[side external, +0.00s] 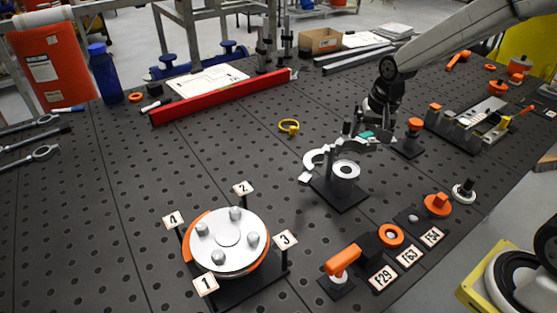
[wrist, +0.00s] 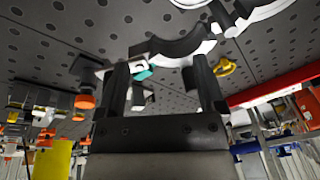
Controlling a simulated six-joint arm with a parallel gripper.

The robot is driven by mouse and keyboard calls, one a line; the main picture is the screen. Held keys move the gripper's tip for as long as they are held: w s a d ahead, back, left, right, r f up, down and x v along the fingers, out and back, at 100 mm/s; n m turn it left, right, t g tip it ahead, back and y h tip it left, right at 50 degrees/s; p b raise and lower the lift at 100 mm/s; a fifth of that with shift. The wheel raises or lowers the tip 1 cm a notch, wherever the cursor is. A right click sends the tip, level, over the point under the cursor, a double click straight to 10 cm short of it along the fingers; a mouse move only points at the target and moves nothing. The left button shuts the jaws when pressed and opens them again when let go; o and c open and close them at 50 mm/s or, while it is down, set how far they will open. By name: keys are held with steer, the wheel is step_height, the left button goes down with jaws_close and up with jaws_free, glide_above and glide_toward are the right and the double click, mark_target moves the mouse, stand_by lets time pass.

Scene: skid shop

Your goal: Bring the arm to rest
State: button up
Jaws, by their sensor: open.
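My gripper (side external: 352,132) is above the perforated table, right of its middle, with its jaws apart. In the wrist view my gripper (wrist: 160,68) shows two dark fingers with a gap between them. A grey hook-shaped tool (side external: 318,156) is close by the fingertips, above a black stand (side external: 340,193) that bears a white ring (side external: 346,170). In the wrist view the hook-shaped tool (wrist: 180,47) crosses just beyond the fingertips. I cannot tell whether the fingers touch it.
A round flange with several bolts (side external: 228,240) and numbered tags stands at the front. An orange-handled part (side external: 344,259) and labelled plates (side external: 408,256) are at front right. A red bar (side external: 222,95), a yellow ring (side external: 289,126) and a grey fixture (side external: 465,130) lie further back. The left middle is clear.

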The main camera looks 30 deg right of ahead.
steer(key=s+a+f+n, duration=0.1)
steer(key=s+a+n, duration=0.1)
steer(key=s, duration=0.4)
steer(key=s+a+f+n, duration=0.2)
steer(key=s+a+n, duration=0.1)
steer(key=s+n, duration=0.2)
steer(key=shift+s+f, duration=0.25)
steer(key=shift+s, duration=0.85)
steer(key=shift+a, duration=0.1)
